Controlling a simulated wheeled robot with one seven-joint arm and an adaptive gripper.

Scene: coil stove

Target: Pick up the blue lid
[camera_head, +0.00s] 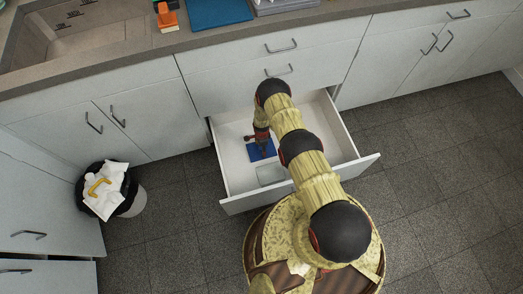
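A flat blue square thing (254,154), which looks like the blue lid, lies inside the open white drawer (232,176). My gripper (264,149) points down into the drawer, over the lid's right part, and hides some of it. From this height I cannot tell whether the fingers touch the lid or whether they are open or shut. My own arm covers the right part of the drawer.
A pale, translucent container (271,174) lies in the drawer near its front. The countertop (235,32) above holds a blue board (219,12) and an orange thing (167,17). A bin (131,198) stands on the floor at left. Floor right of the drawer is clear.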

